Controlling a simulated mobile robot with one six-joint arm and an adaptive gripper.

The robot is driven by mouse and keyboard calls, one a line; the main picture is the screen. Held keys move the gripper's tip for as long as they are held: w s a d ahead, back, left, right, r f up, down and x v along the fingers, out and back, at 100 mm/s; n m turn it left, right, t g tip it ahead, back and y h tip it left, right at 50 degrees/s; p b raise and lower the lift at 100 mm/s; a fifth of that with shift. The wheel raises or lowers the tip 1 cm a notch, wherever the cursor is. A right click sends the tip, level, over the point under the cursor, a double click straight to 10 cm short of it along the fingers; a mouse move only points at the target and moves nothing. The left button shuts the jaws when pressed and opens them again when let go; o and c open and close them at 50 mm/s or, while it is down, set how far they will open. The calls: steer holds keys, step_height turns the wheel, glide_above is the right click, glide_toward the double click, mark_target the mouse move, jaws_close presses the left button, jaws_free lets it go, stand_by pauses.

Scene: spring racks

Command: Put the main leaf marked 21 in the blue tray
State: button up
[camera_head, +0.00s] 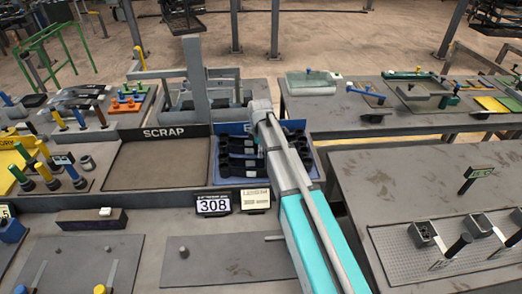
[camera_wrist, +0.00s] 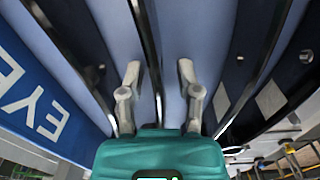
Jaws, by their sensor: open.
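The blue tray (camera_head: 314,172) stands right of the scrap bin in the head view, with several dark leaves (camera_head: 236,163) lying in it. I cannot read a 21 on any leaf. My arm reaches over the tray and hides part of it. Pale blue surface and thin dark strips show beyond the fingers.
The empty scrap bin (camera_head: 160,163) is left of the blue tray. A display reading 308 (camera_head: 213,205) and a small sign (camera_head: 256,198) stand in front. Side benches hold tools, pegs and a perforated plate (camera_head: 455,240). An upright grey post (camera_head: 194,80) rises behind.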

steer(key=shift+r, duration=0.1)
step_height(320, 180, up, 12)
steer(key=p, duration=1.2)
steer(key=shift+s, duration=0.15)
stand_by(0.7)
steer(key=s+d+m, duration=0.5)
steer(key=s+m, duration=0.3)
steer(key=s, duration=0.3)
steer(key=s+d+m, duration=0.5)
steer(key=s+m, duration=0.4)
steer(key=s, duration=0.2)
steer(key=shift+s+d, duration=0.2)
steer(key=shift+s, duration=0.15)
step_height(320, 180, down, 7)
steer(key=b, duration=0.7)
